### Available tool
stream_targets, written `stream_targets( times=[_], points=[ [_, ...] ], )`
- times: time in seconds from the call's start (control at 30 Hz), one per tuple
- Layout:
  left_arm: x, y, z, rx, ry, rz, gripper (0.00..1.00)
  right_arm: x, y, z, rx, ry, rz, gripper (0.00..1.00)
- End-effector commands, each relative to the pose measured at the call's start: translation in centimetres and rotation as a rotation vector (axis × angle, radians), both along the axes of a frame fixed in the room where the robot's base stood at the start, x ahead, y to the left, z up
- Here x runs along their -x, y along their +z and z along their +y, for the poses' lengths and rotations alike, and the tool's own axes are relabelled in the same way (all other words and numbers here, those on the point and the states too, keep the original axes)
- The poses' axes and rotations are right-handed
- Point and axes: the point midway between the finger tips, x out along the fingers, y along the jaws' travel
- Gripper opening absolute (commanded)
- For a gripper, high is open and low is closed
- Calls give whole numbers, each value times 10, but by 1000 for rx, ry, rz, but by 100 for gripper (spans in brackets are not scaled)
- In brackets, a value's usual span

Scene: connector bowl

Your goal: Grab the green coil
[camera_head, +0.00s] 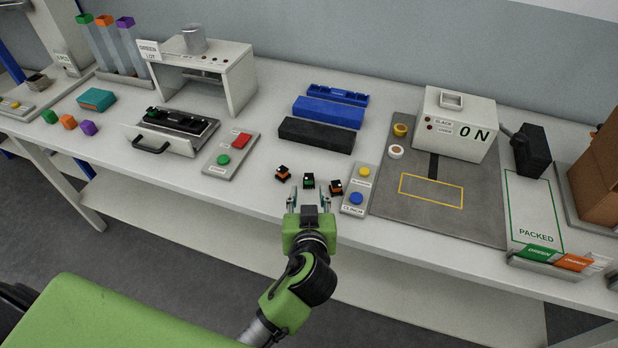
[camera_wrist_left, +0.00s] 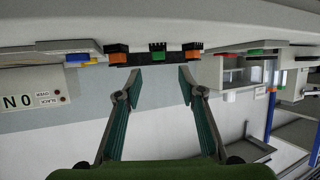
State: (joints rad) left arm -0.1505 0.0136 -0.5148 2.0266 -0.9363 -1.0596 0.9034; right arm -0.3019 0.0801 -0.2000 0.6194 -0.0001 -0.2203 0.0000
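The green coil (camera_head: 309,181) is a small black block with a green part, standing on the white table between two similar black-and-orange coils (camera_head: 283,173) (camera_head: 336,187). My left gripper (camera_head: 308,194) is open and empty, its two fingers pointing at the green coil, one on each side of its line. In the left wrist view, which is upside down, the green coil (camera_wrist_left: 158,53) lies ahead, between and beyond the fingertips (camera_wrist_left: 161,75); a gap shows. The orange coils (camera_wrist_left: 117,56) (camera_wrist_left: 193,53) flank it there. My right gripper is not in view.
A panel with yellow and blue buttons (camera_head: 355,203) stands close to the right orange coil. A panel with red and green buttons (camera_head: 231,155) is at left. Black (camera_head: 315,136) and blue (camera_head: 328,112) trays lie behind. A grey mat (camera_head: 465,213) lies right.

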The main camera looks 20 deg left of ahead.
Motion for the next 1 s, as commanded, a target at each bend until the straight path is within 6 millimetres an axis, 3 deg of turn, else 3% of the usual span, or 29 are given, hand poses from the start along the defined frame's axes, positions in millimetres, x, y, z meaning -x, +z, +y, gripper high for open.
stream_targets(
  times=[0.6,0.93,1.0],
  points=[
    [-58,-19,17,-1,0,1,36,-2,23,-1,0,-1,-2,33],
    [-63,-23,18,2,-1,1,36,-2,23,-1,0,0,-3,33],
    [-63,-23,18,2,-1,1,21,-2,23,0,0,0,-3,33]
  ],
)
